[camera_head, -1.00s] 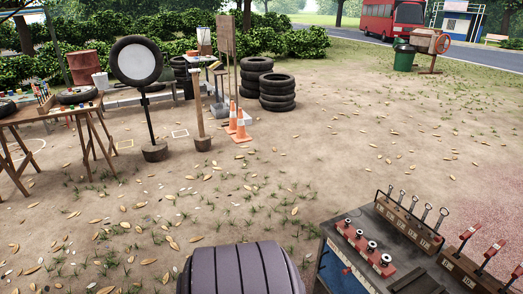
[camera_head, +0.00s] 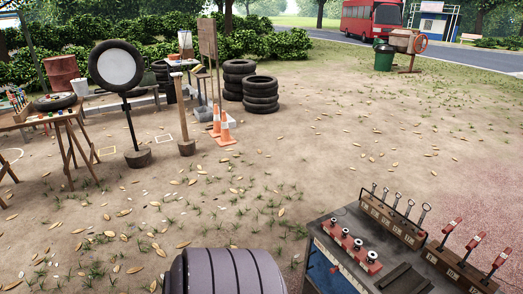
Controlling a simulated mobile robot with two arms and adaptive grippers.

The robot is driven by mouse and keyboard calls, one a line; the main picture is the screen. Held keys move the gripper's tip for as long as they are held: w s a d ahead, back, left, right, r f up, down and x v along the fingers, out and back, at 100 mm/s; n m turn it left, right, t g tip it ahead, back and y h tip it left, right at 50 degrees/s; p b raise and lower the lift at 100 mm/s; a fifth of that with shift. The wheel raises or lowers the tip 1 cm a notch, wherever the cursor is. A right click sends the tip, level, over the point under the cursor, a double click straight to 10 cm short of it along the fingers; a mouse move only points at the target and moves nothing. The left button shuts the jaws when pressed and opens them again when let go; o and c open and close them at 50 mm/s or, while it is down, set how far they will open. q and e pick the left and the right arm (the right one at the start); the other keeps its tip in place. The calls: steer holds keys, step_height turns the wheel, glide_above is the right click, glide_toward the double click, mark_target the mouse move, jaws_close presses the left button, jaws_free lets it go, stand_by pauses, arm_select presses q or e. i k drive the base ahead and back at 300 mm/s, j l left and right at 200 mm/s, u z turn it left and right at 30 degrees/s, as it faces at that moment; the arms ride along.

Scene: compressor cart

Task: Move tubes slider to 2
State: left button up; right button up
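The compressor cart (camera_head: 322,229) stands at the lower right, cut off by the bottom edge. On its top are a red block with several round metal knobs (camera_head: 346,243), a brown block with several ring-ended levers (camera_head: 392,217) and a brown block with red-handled levers (camera_head: 462,268). Dark grooved strips (camera_head: 405,279) lie in front of them. The cart's left side has a blue panel (camera_head: 327,275). I cannot tell which part is the tubes slider, nor read any marks. Neither of my grippers is in view.
A grey ribbed rounded form (camera_head: 225,272) is at the bottom, left of the cart. A wooden table (camera_head: 66,118), a tyre on a stand (camera_head: 123,66), orange cones (camera_head: 225,130) and stacked tyres (camera_head: 261,94) stand farther back. The ground between is open, with scattered leaves.

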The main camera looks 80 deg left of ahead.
mark_target(332, 270)
steer(key=j+u, duration=0.1)
steer(key=u, duration=0.4)
steer(key=j+u, duration=0.1)
steer(key=u, duration=0.4)
steer(key=j+u, duration=0.15)
steer(key=u, duration=0.35)
steer(key=k, duration=0.05)
